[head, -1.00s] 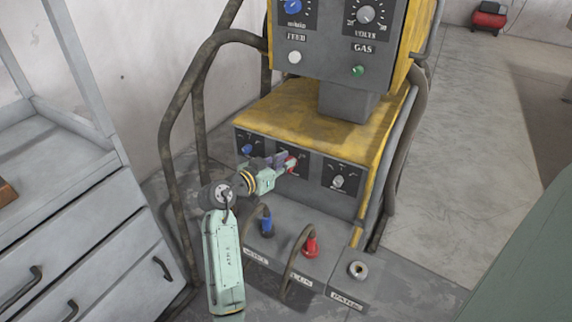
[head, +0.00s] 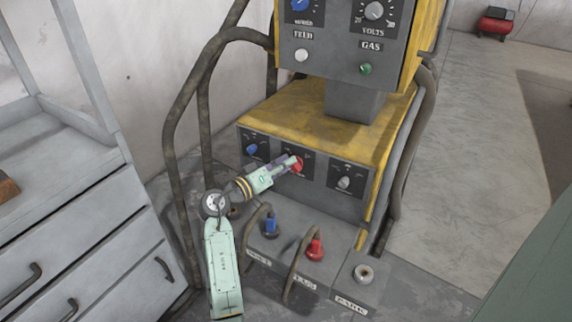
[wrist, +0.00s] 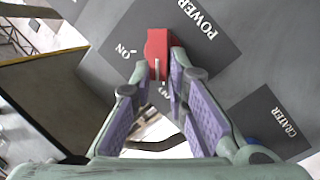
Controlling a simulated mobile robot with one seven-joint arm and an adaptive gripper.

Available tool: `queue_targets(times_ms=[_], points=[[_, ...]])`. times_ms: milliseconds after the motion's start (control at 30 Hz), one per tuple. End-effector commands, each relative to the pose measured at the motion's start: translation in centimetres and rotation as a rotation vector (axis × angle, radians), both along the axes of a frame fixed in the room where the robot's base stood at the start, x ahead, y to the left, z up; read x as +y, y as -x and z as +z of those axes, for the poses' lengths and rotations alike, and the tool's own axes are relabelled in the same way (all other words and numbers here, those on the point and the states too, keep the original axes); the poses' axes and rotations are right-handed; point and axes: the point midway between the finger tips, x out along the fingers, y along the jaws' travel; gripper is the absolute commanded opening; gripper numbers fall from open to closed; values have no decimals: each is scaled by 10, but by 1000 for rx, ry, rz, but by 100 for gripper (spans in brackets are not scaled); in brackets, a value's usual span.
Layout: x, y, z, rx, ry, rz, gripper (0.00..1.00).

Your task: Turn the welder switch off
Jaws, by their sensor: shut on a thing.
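The welder switch is a red knob (wrist: 158,48) on a dark plate marked POWER, on the front of the welder's lower box. It also shows in the head view (head: 298,164), at the middle plate of three. In the wrist view, the word ON is printed to the left of the knob, and another label below it is partly hidden by my fingers. My gripper (wrist: 160,78) has its purple-padded fingers closed on the near part of the red knob. In the head view, my gripper (head: 284,166) reaches the knob from the lower left.
A blue knob (head: 252,149) and a grey knob (head: 344,183) sit on the plates either side. Cables with blue (head: 270,226) and red (head: 315,248) plugs rise from the ledge below my gripper. A bent metal tube frame (head: 172,130) and grey drawers (head: 90,220) stand left.

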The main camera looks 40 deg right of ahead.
Motion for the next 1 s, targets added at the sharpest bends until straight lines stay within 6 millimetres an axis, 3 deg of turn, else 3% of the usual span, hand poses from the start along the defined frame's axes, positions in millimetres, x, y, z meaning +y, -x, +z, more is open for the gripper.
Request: queue_targets(times_ms=[567,600,900,1000], points=[[0,0,-1,34,13,-1,0],[0,0,-1,34,13,-1,15],[0,0,-1,32,13,-1,35],[0,0,-1,32,13,-1,35]])
